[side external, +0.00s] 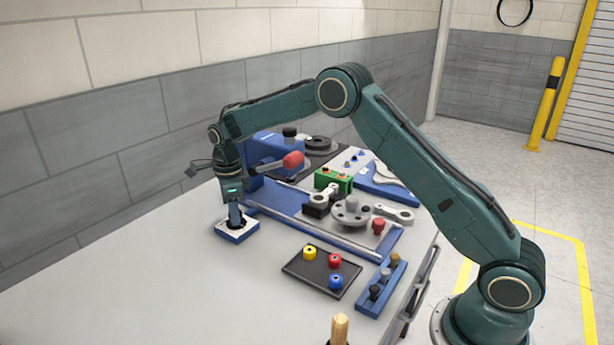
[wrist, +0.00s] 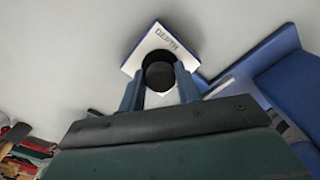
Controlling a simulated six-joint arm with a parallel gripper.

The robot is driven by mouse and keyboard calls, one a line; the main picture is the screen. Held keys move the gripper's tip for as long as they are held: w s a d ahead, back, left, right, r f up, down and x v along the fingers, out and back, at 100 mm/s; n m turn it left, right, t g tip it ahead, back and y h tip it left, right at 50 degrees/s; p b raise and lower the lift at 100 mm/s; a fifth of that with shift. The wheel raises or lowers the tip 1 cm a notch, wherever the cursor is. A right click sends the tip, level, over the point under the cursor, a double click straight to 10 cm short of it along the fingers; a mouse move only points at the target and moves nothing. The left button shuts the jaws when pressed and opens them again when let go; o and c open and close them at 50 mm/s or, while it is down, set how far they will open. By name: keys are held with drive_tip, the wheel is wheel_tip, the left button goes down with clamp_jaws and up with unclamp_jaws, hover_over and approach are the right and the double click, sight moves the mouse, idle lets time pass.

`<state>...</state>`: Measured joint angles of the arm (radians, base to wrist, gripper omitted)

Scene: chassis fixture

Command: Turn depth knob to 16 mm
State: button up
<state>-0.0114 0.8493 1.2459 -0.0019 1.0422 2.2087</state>
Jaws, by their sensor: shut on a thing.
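The depth knob (wrist: 158,74) is a black round knob on a white-topped plate marked DEPTH (wrist: 169,40). In the side external view the plate sits on a blue base (side external: 237,235) at the left of the bench, and the knob is mostly hidden by my gripper. My gripper (side external: 236,221) points down over the plate. In the wrist view my gripper (wrist: 160,90) has one finger on each side of the knob and is shut on it. No scale value or pointer reading can be made out.
A blue fixture (side external: 280,203) with a red-ended lever (side external: 293,160) stands right beside the plate. A dark tray (side external: 318,278) with yellow, red and blue pieces and a blue rack (side external: 381,288) lie nearer the front. The bench at front left is clear.

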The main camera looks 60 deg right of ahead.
drive_tip(key=m, duration=0.3)
drive_tip(key=shift+s+d+f, duration=0.1)
drive_tip(key=shift+s+d, duration=0.15)
drive_tip(key=shift+d, duration=0.05)
drive_tip(key=shift+w+a+m, duration=0.1)
drive_tip(key=shift+a+m, duration=0.05)
drive_tip(key=shift+m, duration=0.15)
drive_tip(key=shift+m, duration=1.5)
drive_tip(key=o, duration=0.6)
drive_tip(key=shift+n, duration=1.7)
